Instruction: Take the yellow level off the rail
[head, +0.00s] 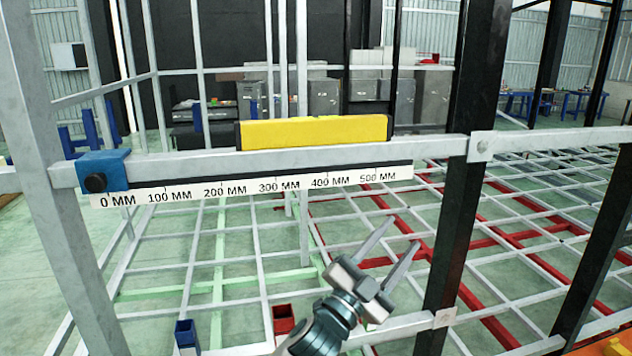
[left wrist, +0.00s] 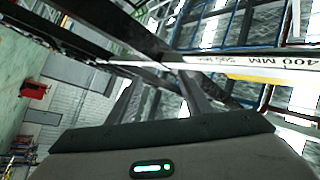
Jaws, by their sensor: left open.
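The yellow level (head: 312,131), a long bar with dark ends, lies along the top of the grey horizontal rail (head: 430,149) in the head view. My left gripper (head: 401,234) is open and empty. It is below and to the right of the level, under the printed scale, with its fingers pointing up and right. In the left wrist view, the fingers of this gripper (left wrist: 157,85) are apart with nothing between them. A yellow strip (left wrist: 262,78), likely part of the level, shows at the right there. My right gripper is not in view.
A white millimetre scale (head: 250,187) runs along the rail's front. A blue block with a black knob (head: 104,171) sits at its left end. A dark upright post (head: 462,190) stands just right of my left gripper. Grey and red frame bars lie behind.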

